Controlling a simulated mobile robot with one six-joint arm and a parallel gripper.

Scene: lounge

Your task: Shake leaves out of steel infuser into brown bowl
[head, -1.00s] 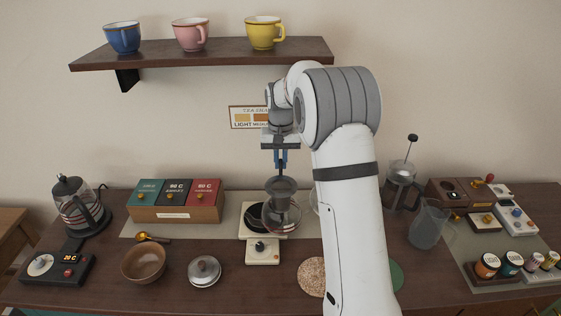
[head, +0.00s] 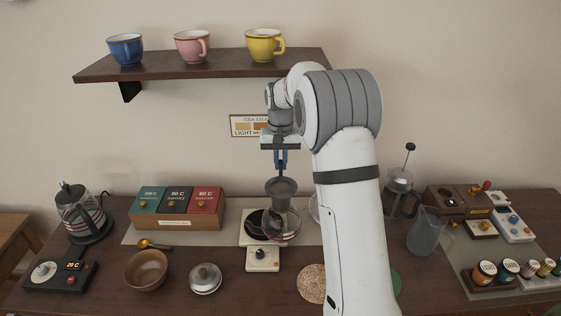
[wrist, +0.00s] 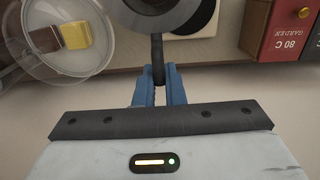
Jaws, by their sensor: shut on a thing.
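My gripper (head: 281,160) points down above the middle of the counter. Its blue fingers, also in the wrist view (wrist: 158,88), are shut on the thin dark handle of the steel infuser (head: 281,187). The infuser's round grey rim (wrist: 160,12) is cut off by the top of the wrist view; I cannot see its contents. In the head view it overlaps the mouth of a glass pot (head: 281,224); I cannot tell whether it is inside or above it. The brown bowl (head: 146,270) sits at the front left, apart from my gripper, and looks empty.
The pot is by a small scale (head: 262,258). A steel lid (head: 205,278) lies right of the bowl, a spoon (head: 152,244) behind it. Tea boxes (head: 176,208) and a kettle (head: 82,214) stand at left, a glass pitcher (head: 426,231) at right. A cup shelf (head: 200,66) hangs above.

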